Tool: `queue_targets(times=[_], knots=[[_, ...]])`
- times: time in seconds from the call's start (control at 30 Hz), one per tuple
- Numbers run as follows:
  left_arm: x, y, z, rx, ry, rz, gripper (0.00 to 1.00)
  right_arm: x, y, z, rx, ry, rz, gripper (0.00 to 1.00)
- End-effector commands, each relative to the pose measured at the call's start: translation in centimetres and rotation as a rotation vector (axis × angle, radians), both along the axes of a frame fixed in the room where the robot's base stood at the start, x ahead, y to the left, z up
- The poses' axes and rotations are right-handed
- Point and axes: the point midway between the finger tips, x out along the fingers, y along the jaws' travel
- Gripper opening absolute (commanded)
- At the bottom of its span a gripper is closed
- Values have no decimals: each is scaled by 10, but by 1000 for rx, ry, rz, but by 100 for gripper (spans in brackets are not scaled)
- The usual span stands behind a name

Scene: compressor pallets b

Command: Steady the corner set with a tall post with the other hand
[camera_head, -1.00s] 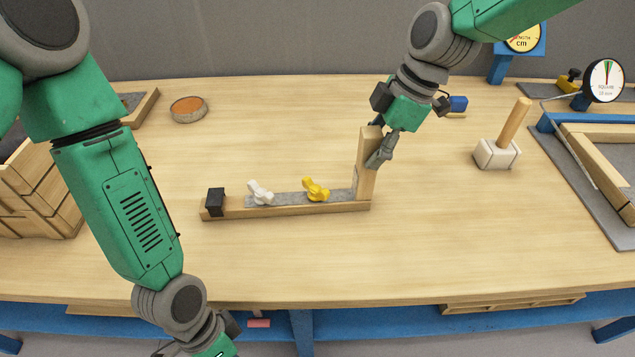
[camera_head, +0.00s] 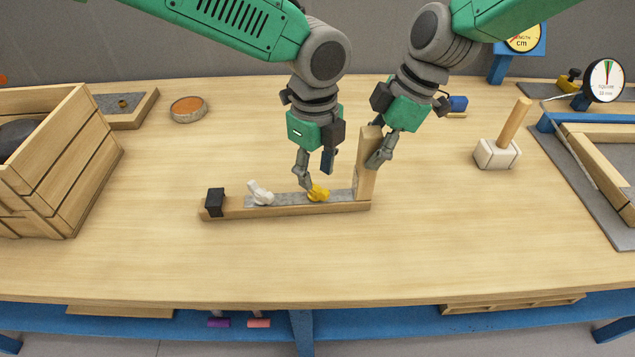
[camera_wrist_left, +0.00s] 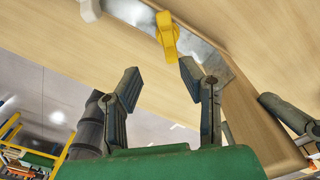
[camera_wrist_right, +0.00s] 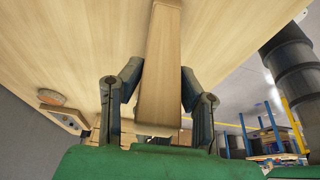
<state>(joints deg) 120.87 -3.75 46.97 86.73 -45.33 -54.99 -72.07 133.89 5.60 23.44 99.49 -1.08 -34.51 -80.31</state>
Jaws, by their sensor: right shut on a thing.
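The corner set is a long low wooden bar (camera_head: 290,211) with a grey strip along it and a tall wooden post (camera_head: 367,170) upright at its right end. A white knob (camera_head: 260,193) and a yellow knob (camera_head: 318,192) sit on the strip, and a black block (camera_head: 215,202) is at the left end. My right gripper (camera_head: 375,160) is shut on the tall post, which stands between its fingers in the right wrist view (camera_wrist_right: 160,85). My left gripper (camera_head: 315,180) is open above the bar, by the yellow knob; its fingers are apart and empty in the left wrist view (camera_wrist_left: 160,80).
A wooden crate (camera_head: 75,165) stands at the left, with a round tin (camera_head: 188,109) behind. A blue frame jig and a dial gauge (camera_head: 603,80) are at the far right. The table front is clear.

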Motion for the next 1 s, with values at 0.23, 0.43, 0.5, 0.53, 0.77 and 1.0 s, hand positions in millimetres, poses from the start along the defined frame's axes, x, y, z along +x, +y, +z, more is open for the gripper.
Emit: queue_targets(times=[0.23, 0.43, 0.5, 0.53, 0.77, 1.0], knots=[[19, 0, 10, 12, -40, 17, 34, -2, -1, -2, -2, 5, 1, 0], [18, 0, -13, 11, -38, 17, 34, -2, -1, -2, -3, 5, 1, 0], [18, 0, -23, 11, -38, 18, 34, -2, -1, -2, -3, 5, 1, 0], [18, 0, -27, 11, -38, 18, 34, -2, -1, -2, -3, 5, 1, 0], [18, 0, -54, 12, -40, 18, 34, -2, -1, -2, -3, 5, 1, 0], [18, 0, -66, 10, -40, 18, 34, -2, -1, -2, -3, 5, 1, 0]])
